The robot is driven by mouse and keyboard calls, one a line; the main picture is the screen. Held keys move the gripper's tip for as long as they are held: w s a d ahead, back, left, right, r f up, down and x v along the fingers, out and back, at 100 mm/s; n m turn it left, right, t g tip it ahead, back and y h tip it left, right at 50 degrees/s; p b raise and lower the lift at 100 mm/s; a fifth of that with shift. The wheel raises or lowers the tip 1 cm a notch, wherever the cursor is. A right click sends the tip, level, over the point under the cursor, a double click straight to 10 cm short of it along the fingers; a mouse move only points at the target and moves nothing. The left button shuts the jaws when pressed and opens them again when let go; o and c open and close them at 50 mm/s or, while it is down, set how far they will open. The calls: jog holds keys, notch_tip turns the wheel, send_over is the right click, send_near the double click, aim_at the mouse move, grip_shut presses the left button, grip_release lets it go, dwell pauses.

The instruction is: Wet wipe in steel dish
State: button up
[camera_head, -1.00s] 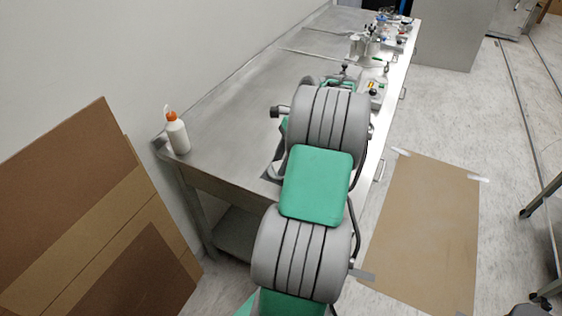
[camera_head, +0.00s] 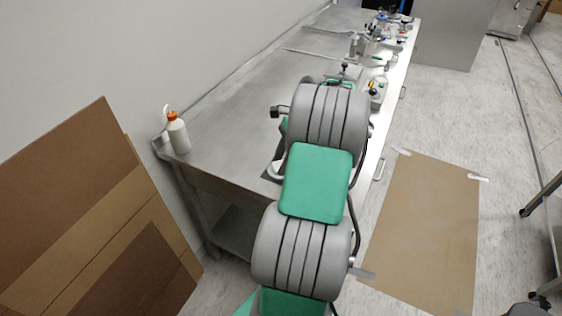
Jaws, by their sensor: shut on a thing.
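My arm covers the middle of the view, and its far end is hidden behind its own links. I cannot make out my gripper, or anything it may hold. No wet wipe and no steel dish can be told apart in this view.
A white bottle with an orange cap (camera_head: 178,133) stands at the bench's near left corner. Small equipment (camera_head: 368,45) crowds the far right of the bench. Brown boards (camera_head: 80,215) lean at the left. A brown sheet (camera_head: 425,225) is taped to the floor at the right.

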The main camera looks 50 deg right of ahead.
notch_tip(320, 180, up, 7)
jog(key=p, duration=0.9)
jog(key=shift+p, duration=0.35)
